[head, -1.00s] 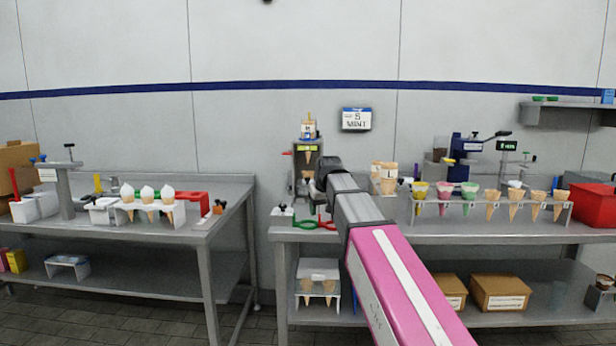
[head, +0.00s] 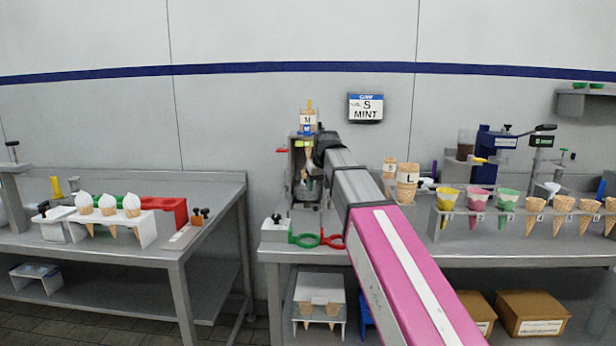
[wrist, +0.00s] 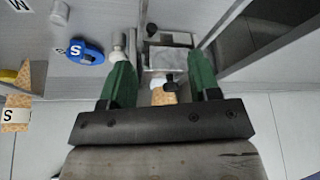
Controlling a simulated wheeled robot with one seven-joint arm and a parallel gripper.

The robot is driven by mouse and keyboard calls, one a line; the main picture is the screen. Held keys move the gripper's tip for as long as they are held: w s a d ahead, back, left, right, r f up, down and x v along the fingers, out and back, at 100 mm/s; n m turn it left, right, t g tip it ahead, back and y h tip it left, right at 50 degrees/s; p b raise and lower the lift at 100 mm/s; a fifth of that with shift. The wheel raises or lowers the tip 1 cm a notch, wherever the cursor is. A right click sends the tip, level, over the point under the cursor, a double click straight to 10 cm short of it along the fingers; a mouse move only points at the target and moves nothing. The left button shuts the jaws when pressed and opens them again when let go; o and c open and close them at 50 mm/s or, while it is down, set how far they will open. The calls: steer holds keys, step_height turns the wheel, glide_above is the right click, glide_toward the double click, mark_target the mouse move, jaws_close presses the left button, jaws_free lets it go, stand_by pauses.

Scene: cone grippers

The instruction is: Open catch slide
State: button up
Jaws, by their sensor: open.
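A grey cone dispenser (head: 305,168) stands at the left end of the right bench in the head view, with a cone stack labelled M (head: 308,120) on top. A red tab (head: 282,150) sticks out of its left side. I cannot tell for certain which part is the catch slide. My gripper (wrist: 161,76) shows in the wrist view with its green fingers apart and nothing held. My arm hides part of the dispenser in the head view.
Green and red rings (head: 304,240) lie at the bench's front edge beside a white block (head: 275,229). Stacked cones labelled L (head: 407,182) and a cone rack (head: 530,204) stand to the right. A blue part marked S (wrist: 84,50) lies left of the fingers.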

steer(key=w+a, duration=0.1)
steer(key=w, duration=0.2)
steer(key=w+a, duration=0.2)
steer(key=w, duration=0.2)
steer(key=w+a, duration=0.1)
steer(key=w, duration=0.3)
steer(key=shift+w+a, duration=0.15)
steer(key=shift+w, duration=0.05)
steer(key=shift+f, duration=0.55)
steer(key=shift+c, duration=0.3)
